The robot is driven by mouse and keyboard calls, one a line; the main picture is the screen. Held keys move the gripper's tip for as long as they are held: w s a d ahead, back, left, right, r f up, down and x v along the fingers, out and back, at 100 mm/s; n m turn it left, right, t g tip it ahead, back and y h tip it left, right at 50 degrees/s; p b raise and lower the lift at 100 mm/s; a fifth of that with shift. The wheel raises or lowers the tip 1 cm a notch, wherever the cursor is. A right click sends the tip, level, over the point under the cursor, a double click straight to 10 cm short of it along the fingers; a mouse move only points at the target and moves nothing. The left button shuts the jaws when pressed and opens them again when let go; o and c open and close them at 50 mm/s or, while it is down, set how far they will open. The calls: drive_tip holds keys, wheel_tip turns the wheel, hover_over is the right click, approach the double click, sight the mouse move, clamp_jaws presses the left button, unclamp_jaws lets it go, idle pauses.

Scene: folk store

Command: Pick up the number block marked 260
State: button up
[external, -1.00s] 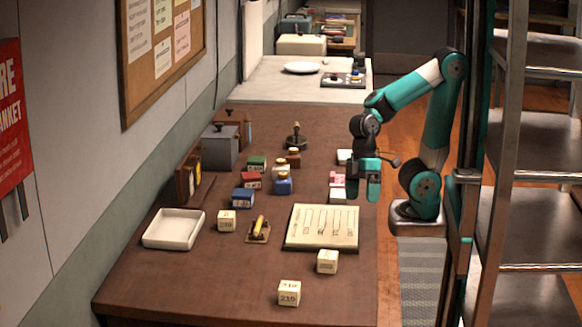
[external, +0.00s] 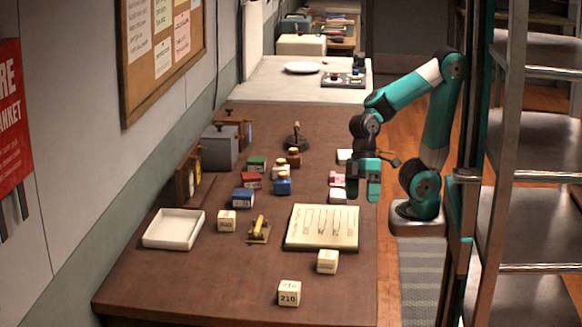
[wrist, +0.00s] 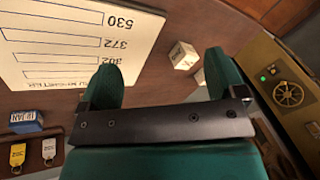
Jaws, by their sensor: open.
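In the external view, a cream number block (external: 289,293) near the table's front reads 210. A second cream block (external: 327,262) lies just in front of the board, and a third (external: 227,221) stands right of the white tray; I cannot read their numbers clearly. My gripper (external: 367,182) hangs open and empty above the table's right edge, behind the blocks near the front. In the wrist view, my gripper's two green fingers (wrist: 162,82) are apart with nothing between them. A pale block (wrist: 183,55) shows beyond them, its number unreadable; another pale piece is partly hidden by the right finger.
A board with written lines (external: 322,227) lies on the table. Metal shelves (external: 535,220) rise at the right. The table's front left is clear.

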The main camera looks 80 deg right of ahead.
drive_tip(key=shift+c, duration=1)
